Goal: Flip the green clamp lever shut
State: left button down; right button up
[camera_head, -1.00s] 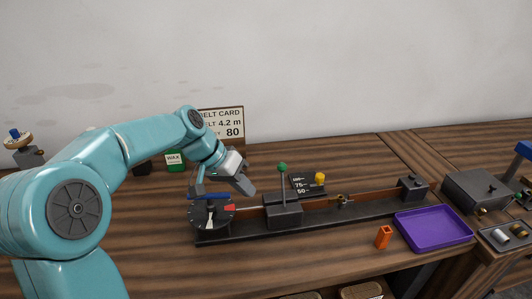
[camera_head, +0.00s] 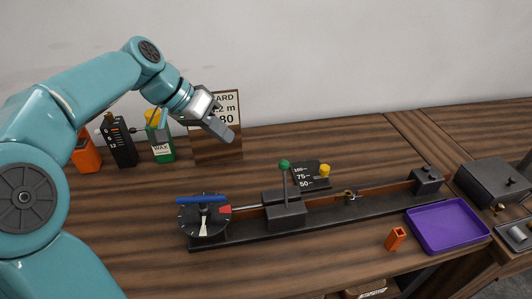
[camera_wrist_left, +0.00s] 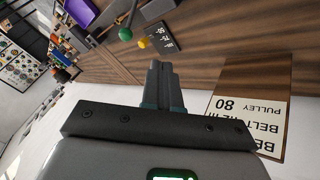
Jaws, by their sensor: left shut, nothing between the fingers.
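The green clamp lever (camera_head: 285,166) is a thin rod with a green ball on top. It stands upright on the dark clamp block (camera_head: 285,212) of the long bench rail. In the left wrist view the green ball (camera_wrist_left: 125,34) shows near the top. My left gripper (camera_head: 232,138) is shut and empty, raised in front of the belt card (camera_head: 228,150), to the left of the lever and above it. Its closed fingers (camera_wrist_left: 165,68) also show in the left wrist view, apart from the lever. My right gripper is in neither view.
A dial with a blue bar (camera_head: 202,218) sits at the rail's left end. A scale plate with a yellow knob (camera_head: 325,171) is behind the rail. A purple tray (camera_head: 447,247) and an orange block (camera_head: 395,239) lie at right. Bottles, including green wax (camera_head: 161,152), stand at back left.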

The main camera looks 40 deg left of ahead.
pick_arm(q)
jog(key=p, duration=0.2)
send_near(285, 185)
jog(key=w+a+f, duration=0.2)
jog(key=w, duration=0.2)
jog(key=shift+w+d+f, duration=0.2)
jog(key=shift+w, duration=0.15)
jog(key=shift+s, duration=0.1)
